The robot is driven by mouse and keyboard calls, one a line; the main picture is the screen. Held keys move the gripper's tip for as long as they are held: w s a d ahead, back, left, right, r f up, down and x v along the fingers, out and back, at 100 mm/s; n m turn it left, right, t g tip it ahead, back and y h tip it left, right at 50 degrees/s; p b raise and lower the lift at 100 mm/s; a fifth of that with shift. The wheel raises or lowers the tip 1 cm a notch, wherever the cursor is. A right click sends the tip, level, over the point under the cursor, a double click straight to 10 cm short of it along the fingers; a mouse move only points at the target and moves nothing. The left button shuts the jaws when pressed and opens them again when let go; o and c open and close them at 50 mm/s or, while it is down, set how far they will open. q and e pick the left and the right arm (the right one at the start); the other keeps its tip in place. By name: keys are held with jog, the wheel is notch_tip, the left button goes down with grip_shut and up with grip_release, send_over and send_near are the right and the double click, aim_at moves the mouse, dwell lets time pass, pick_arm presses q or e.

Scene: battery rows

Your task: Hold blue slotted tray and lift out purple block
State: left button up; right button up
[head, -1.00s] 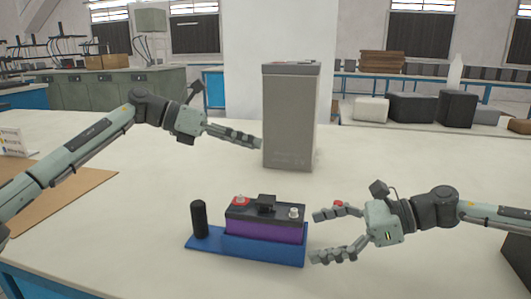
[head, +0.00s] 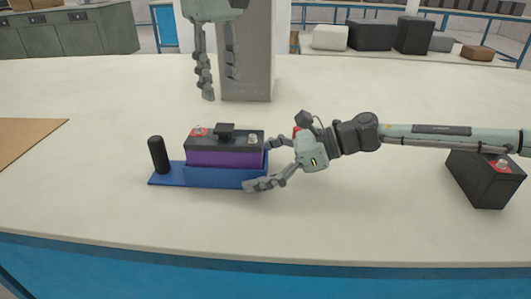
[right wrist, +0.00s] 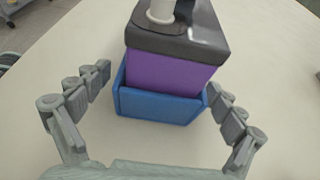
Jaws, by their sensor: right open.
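The purple block (head: 222,158) has a black top with a red and a white terminal and a black handle. It sits in the blue slotted tray (head: 168,180), which has an upright black post (head: 157,155) at its left end. My right gripper (head: 256,165) is open at the tray's right end. In the right wrist view, its fingers (right wrist: 160,95) stand on both sides of the tray's end wall (right wrist: 155,106), below the purple block (right wrist: 168,72). My left gripper (head: 219,95) hangs pointing down above and behind the block, its two fingers apart and nothing between them.
A tall grey block (head: 248,85) stands behind my left gripper. A black battery (head: 485,180) sits at the right, under my right arm. A brown board (head: 25,140) lies at the left. The white table (head: 100,220) is clear in front.

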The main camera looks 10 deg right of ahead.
jog(key=shift+x, duration=1.15)
jog(key=c, duration=1.4)
jog(key=shift+c, duration=0.2)
